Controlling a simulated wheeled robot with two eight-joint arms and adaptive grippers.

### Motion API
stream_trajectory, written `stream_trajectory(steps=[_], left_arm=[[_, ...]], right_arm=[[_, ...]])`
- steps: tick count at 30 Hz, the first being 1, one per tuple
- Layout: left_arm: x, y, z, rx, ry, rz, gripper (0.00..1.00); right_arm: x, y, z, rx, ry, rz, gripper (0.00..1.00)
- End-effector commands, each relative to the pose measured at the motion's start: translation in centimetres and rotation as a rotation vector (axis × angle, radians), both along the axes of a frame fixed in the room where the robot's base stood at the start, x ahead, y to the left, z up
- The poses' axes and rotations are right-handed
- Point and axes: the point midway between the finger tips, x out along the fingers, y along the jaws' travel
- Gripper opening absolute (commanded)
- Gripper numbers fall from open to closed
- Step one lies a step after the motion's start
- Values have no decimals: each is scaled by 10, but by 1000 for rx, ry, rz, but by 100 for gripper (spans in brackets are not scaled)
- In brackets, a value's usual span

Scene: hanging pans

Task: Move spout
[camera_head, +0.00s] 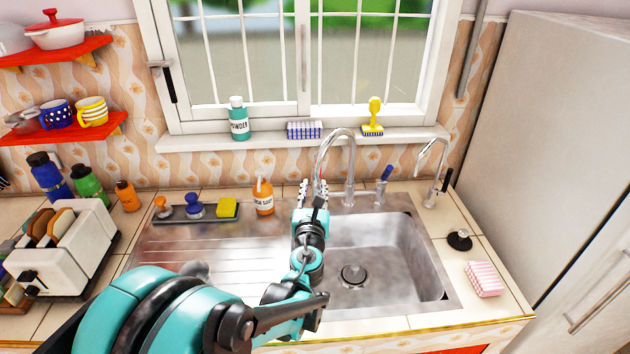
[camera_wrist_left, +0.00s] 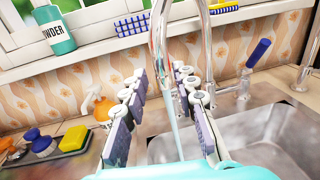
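The spout (camera_head: 335,137) is a curved chrome tube rising behind the sink and arching forward. It also shows in the wrist view (camera_wrist_left: 158,45), where its hanging end comes down between the fingers. My left gripper (camera_head: 312,188) is at that end, above the divider between drainboard and basin. In the wrist view my left gripper (camera_wrist_left: 162,100) is open, one finger on each side of the spout end, with a visible gap at the left finger. Contact with the right finger cannot be told. A thin pale streak hangs below the end. My right gripper is not in view.
The sink basin (camera_head: 372,262) is empty. A blue-handled tap lever (camera_head: 384,180) stands right of the spout, and a second slim tap (camera_head: 432,165) further right. An orange soap bottle (camera_head: 263,196) and a sponge tray (camera_head: 182,214) stand left. The window sill (camera_head: 270,141) is behind.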

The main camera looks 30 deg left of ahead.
Motion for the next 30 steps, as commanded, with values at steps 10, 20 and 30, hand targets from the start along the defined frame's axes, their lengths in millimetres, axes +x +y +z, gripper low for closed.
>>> stream_trajectory(steps=[10, 20, 30], left_arm=[[-57, -30, 0, -1, 0, 0, 28], [-64, -33, 0, -1, 0, 1, 28], [-64, -33, 0, -4, -2, 2, 28]], right_arm=[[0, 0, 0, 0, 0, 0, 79], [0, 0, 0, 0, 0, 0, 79], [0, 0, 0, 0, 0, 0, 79]])
